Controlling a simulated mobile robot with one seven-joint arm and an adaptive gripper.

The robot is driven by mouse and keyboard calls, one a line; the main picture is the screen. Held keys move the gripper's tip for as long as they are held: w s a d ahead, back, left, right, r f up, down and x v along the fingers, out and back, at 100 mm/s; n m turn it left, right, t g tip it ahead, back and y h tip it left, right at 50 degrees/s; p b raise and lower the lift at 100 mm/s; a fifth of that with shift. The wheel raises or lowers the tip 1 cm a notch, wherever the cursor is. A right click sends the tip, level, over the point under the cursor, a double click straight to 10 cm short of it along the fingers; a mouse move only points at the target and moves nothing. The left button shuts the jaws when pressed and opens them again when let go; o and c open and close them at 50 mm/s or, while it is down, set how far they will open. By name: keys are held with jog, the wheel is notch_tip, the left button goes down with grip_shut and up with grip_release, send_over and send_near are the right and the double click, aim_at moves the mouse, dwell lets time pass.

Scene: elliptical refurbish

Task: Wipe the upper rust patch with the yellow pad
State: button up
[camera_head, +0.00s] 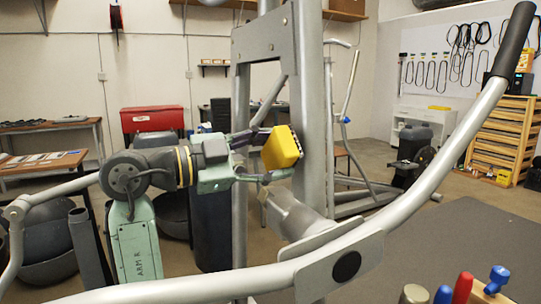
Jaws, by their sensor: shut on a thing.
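My gripper (277,154) reaches in from the left and is shut on the yellow pad (284,147), with one finger above it and one below. The pad is tilted, and its right edge is close to the grey upright post (313,100) of the elliptical. I cannot tell from this view whether the pad touches the post. I cannot make out a rust patch; the pad and gripper hide part of the frame behind them.
A long curved handlebar (420,190) with a dark grip crosses the foreground and right side. A silver cylinder (297,214) juts out below the pad. Several tool handles (463,288) stand at the bottom right. A red box (152,119) sits behind on the left.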

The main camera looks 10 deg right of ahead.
aim_at(282, 132)
jog(key=shift+w+d, duration=0.2)
jog(key=shift+d, duration=0.8)
dwell(0.3)
jog(key=shift+w+a+r+p, duration=0.1)
jog(key=shift+r+p, duration=0.65)
jog(key=shift+r, duration=0.3)
jog(key=shift+w+a+r+p, duration=0.1)
jog(key=shift+r+p, duration=0.6)
jog(key=shift+r, duration=0.3)
jog(key=shift+d, duration=0.15)
jog(key=shift+f, duration=0.1)
jog(key=f+b, duration=0.3)
jog(key=f, duration=0.1)
jog(key=shift+s+d+f+b, duration=0.1)
jog(key=shift+s+d+b, duration=0.05)
jog(key=shift+d+b, duration=0.15)
jog(key=shift+a, duration=0.1)
jog(key=shift+s+a, duration=0.2)
jog(key=shift+a, duration=0.75)
jog(key=shift+s+a, duration=0.15)
jog(key=shift+a, duration=0.85)
jog(key=shift+s+a, duration=0.2)
jog(key=shift+a, duration=0.75)
